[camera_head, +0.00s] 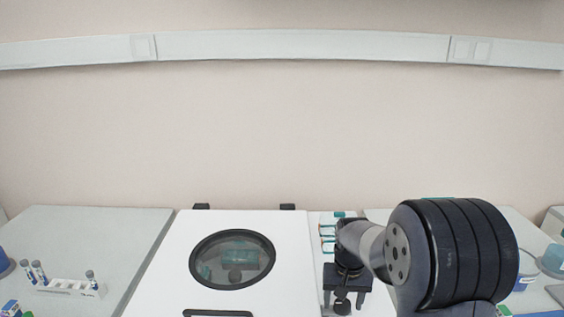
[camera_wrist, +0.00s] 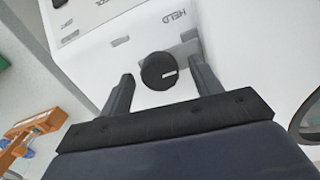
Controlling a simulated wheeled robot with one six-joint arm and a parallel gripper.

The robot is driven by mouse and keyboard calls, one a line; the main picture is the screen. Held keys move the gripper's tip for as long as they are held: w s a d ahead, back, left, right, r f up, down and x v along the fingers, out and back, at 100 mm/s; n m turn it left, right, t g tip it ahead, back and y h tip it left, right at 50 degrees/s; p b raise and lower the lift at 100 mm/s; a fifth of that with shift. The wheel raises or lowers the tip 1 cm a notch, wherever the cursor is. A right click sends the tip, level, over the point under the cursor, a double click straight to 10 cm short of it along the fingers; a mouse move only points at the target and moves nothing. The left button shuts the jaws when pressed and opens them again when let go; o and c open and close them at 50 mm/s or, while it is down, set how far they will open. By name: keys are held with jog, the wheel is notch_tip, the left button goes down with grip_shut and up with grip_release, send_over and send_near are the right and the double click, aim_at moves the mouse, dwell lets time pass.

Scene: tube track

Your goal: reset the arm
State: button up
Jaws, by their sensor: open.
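My gripper (camera_head: 343,297) hangs from my arm at the right side of the white machine (camera_head: 160,290) in the head view. In the wrist view my gripper (camera_wrist: 160,80) is open, its two fingers apart. A black round knob (camera_wrist: 157,72) on the machine's white panel (camera_wrist: 100,70) shows between the fingertips. I cannot tell whether the fingers touch it. The panel carries printed lettering, "HELD" among it.
The machine's lid has a round dark-rimmed window (camera_head: 232,258). A white rack (camera_head: 68,287) with several blue-labelled tubes stands at the left. Small green-and-orange items (camera_head: 327,232) lie behind my gripper. An orange object (camera_wrist: 38,128) shows at the left in the wrist view. The wall behind is bare below a white trunking (camera_head: 300,44).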

jog(key=n, duration=0.3)
jog(key=shift+n, duration=0.4)
jog(key=shift+r, duration=1.5)
jog(key=shift+r, duration=0.1)
